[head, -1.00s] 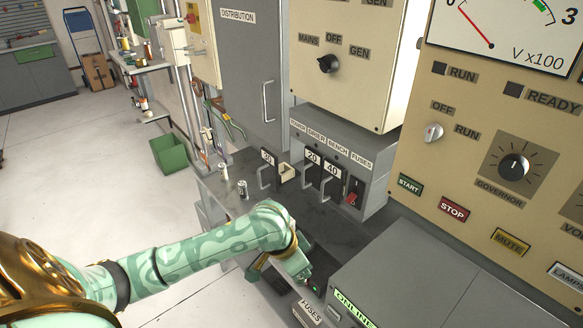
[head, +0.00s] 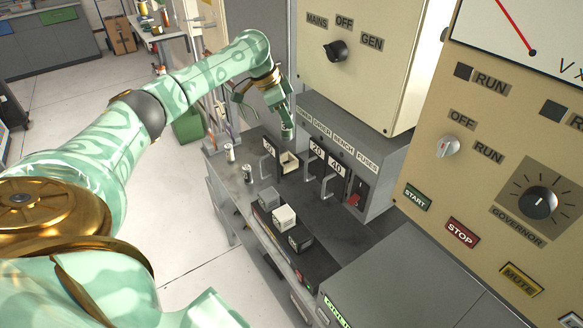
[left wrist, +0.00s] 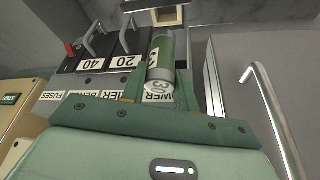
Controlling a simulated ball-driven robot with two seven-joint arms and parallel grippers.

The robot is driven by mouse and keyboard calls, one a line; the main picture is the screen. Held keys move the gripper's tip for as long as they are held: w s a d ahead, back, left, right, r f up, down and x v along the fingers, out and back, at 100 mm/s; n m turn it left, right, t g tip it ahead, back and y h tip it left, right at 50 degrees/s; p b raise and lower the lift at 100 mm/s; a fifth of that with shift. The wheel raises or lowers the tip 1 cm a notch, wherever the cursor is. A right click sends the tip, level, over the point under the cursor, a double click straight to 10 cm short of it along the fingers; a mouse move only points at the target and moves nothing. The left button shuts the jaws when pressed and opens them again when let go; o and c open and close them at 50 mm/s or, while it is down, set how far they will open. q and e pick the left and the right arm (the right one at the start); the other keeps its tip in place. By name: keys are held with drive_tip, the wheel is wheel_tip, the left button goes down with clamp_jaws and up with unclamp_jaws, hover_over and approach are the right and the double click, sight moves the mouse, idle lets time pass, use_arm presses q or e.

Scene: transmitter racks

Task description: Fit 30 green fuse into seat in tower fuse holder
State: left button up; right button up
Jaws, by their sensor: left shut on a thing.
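The green fuse (left wrist: 160,65) is a cylinder with a pale end band marked 30. My left gripper (head: 287,127) is shut on it; in the left wrist view the fuse stands out between the green finger parts. The tower fuse holder is the leftmost of the row, its 30-marked handle (head: 268,152) pulled forward. Its cream open seat (head: 289,162) shows empty in the head view, and its edge shows in the left wrist view (left wrist: 158,16). The gripper hangs above the seat, with the fuse apparently clear of it. My right gripper is out of view.
Holders marked 20 (head: 316,160) and 40 (head: 334,176) stand just right of the seat. Two small cylinders (head: 229,152) (head: 247,174) stand on the bench at left. A dark tray (head: 262,222) with blocks lies in front. The grey cabinet's handle (left wrist: 272,115) is close by.

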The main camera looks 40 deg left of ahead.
sight(283, 139)
use_arm(q)
drive_tip(key=f, duration=0.3)
drive_tip(key=f+b, duration=0.1)
drive_tip(key=shift+s+d+f, duration=0.1)
drive_tip(key=shift+s+f, duration=0.05)
drive_tip(key=shift+s, duration=0.1)
wheel_tip(283, 139, down, 5)
drive_tip(key=shift+b, duration=0.45)
drive_tip(key=shift+w+f, duration=0.1)
drive_tip(key=shift+f, duration=0.4)
drive_tip(key=o, duration=0.7)
drive_tip(key=shift+o, duration=0.2)
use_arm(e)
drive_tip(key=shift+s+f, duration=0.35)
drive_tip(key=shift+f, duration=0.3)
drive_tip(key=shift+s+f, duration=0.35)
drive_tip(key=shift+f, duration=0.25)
use_arm(q)
drive_tip(key=shift+r, duration=0.1)
drive_tip(key=p+v, duration=0.2)
drive_tip(key=v, duration=1)
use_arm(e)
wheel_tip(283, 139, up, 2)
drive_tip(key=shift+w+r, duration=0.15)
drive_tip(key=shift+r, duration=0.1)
